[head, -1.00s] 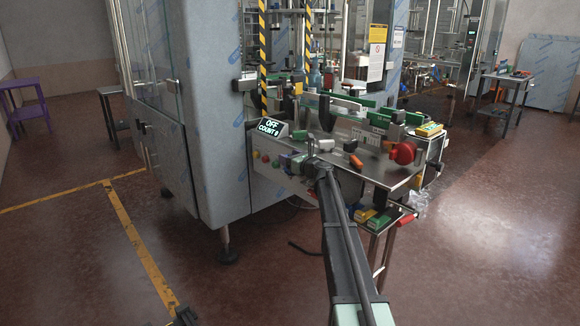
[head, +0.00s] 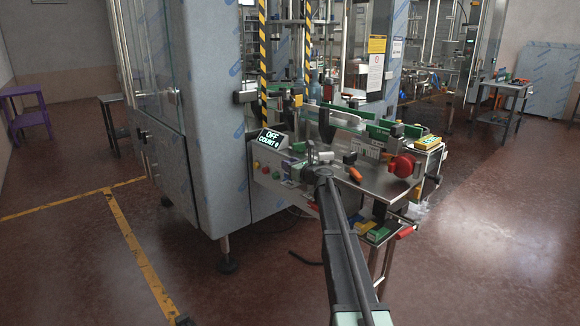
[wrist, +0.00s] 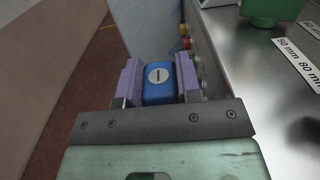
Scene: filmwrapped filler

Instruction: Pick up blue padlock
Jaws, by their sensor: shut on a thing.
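The blue padlock (wrist: 158,94) shows in the wrist view as a blue block with a round pale keyhole disc on its near face. It sits between the two purple fingers of my gripper (wrist: 158,80), which are shut on it from the left and right. Its shackle is not visible. Beyond it is the grey machine panel with colored buttons. In the head view my arm reaches to the machine's front panel, left of the metal worktop, and hides the padlock.
The metal worktop (wrist: 262,90) lies close on the right, with a green part (wrist: 263,10) and a size label on it. A red knob (head: 402,166) is at the worktop's right. Open floor lies to the left.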

